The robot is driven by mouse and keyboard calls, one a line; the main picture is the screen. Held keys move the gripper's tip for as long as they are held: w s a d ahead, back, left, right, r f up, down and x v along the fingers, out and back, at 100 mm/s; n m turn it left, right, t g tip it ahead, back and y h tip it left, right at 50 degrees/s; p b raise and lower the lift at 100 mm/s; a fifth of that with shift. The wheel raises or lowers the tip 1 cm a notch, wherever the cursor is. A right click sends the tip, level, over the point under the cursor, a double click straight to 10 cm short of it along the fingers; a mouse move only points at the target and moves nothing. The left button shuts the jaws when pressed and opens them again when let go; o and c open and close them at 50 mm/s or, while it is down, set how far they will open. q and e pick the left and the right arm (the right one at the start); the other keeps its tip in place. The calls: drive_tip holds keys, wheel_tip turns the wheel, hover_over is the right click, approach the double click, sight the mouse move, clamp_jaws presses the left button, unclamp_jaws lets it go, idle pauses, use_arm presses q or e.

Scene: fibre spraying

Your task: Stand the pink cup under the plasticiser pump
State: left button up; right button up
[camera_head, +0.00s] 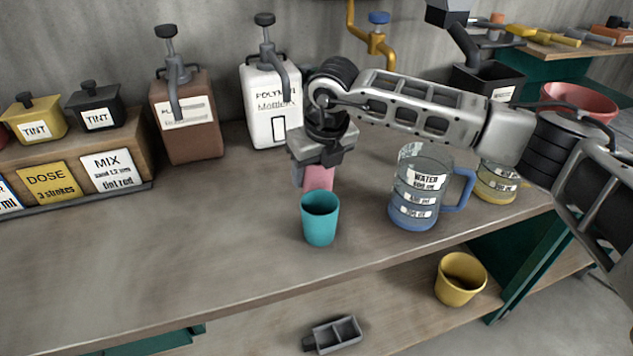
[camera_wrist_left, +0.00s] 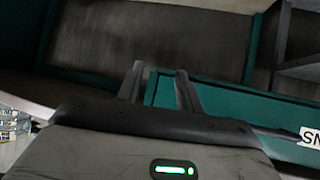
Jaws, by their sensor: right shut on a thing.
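The pink cup (camera_head: 319,180) is in my right gripper (camera_head: 314,168), in front of the white polymer pump bottle and partly hidden by the teal cup (camera_head: 320,220). My right gripper reaches down over it from above and is shut on it. I cannot tell whether the cup touches the bench. The plasticiser pump (camera_head: 187,140), a brown container with a grey pump head and spout and a partly readable label, stands at the back, left of the cup. My left gripper (camera_wrist_left: 158,86) shows only in the left wrist view, with its fingers apart and nothing between them.
The white polymer pump bottle (camera_head: 271,115) stands right of the plasticiser pump. A water jug (camera_head: 418,195) stands close right of the cups. Tint pots (camera_head: 35,120) and label cards are at the left. The bench (camera_head: 190,235) is clear in front of the plasticiser pump.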

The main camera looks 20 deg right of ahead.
sight(315, 187)
drive_tip(key=shift+f, duration=2.2)
drive_tip(key=o, duration=1)
